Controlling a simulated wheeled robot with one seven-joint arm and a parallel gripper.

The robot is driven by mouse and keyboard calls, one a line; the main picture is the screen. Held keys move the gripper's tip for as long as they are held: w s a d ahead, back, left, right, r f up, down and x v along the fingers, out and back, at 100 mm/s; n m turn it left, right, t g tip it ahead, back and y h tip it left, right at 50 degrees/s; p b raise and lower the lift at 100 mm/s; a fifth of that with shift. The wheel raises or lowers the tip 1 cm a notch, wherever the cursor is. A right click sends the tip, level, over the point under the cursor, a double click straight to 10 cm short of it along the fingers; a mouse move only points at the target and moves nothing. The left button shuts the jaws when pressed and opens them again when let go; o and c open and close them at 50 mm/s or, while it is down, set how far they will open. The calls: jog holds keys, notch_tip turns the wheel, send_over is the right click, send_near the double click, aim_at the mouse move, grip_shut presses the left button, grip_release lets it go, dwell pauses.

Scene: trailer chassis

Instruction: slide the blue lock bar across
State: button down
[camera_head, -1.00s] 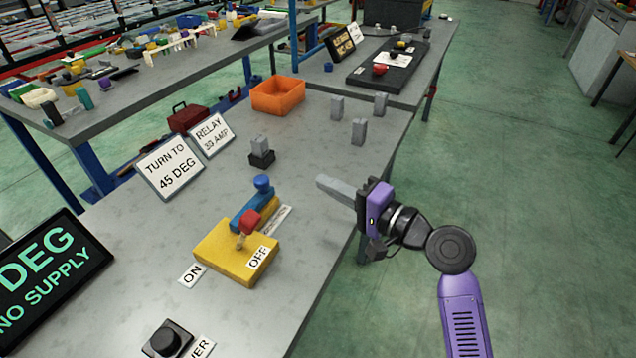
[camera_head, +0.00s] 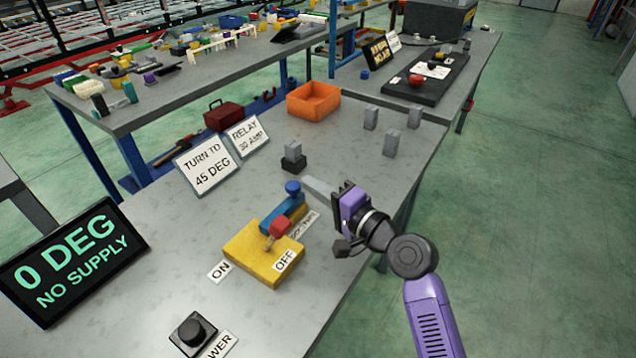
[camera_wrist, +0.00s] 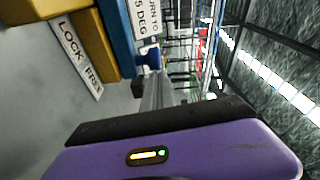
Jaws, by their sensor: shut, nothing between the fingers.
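The blue lock bar (camera_head: 279,216) lies on the yellow switch block (camera_head: 262,252) and has a round blue knob (camera_head: 292,188) at its far end. A red-tipped lever (camera_head: 279,228) stands on the block by the bar's near end. My gripper (camera_head: 308,182) is shut and empty, its grey fingers pointing left, close to the right of the blue knob. In the wrist view the blue knob (camera_wrist: 148,60) shows just beyond the fingers (camera_wrist: 156,90), with the blue bar (camera_wrist: 117,38) to the left. I cannot tell whether the fingers touch the knob.
A black base with a grey relay (camera_head: 293,158) stands beyond the knob. Signs (camera_head: 207,163), a display reading 0 DEG, NO SUPPLY (camera_head: 75,260) and a black power knob (camera_head: 193,333) stand around the block. An orange bin (camera_head: 313,100) and several grey blocks (camera_head: 391,143) are farther back.

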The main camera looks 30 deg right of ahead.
aim_at(282, 206)
jog(key=a+p, duration=0.1)
jog(key=s+a, duration=0.1)
jog(key=a, duration=0.1)
jog(key=s+a+p, duration=0.1)
jog(key=shift+s+a+r+p, duration=0.1)
jog(key=shift+a+p, duration=0.2)
jog(key=shift+a, duration=0.3)
